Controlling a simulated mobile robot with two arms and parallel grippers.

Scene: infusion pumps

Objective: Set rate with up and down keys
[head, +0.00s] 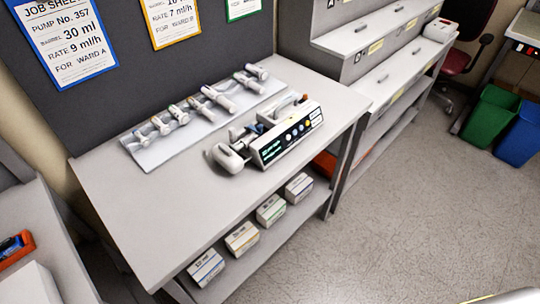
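A syringe pump (286,136) stands on the grey table, with a dark front panel carrying a small lit display (271,150) and a row of round keys (298,131). The display digits and key symbols are too small to read. A white rounded part (229,158) sits at the pump's left end. A blue-edged job sheet (66,38) on the dark back panel reads pump No. 357, 30 ml, rate 9 ml/h, ward A. A yellow-edged sheet (172,18) shows 7 ml/h, ward B. A green-edged sheet (243,7) is cut off. Neither gripper is in view.
A pale tray (150,157) with several syringes lies behind the pump. The table's (165,215) front left is clear. Several boxes (242,238) stand on the shelf below. Green (490,117) and blue (522,137) bins stand at far right. The floor in front is open.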

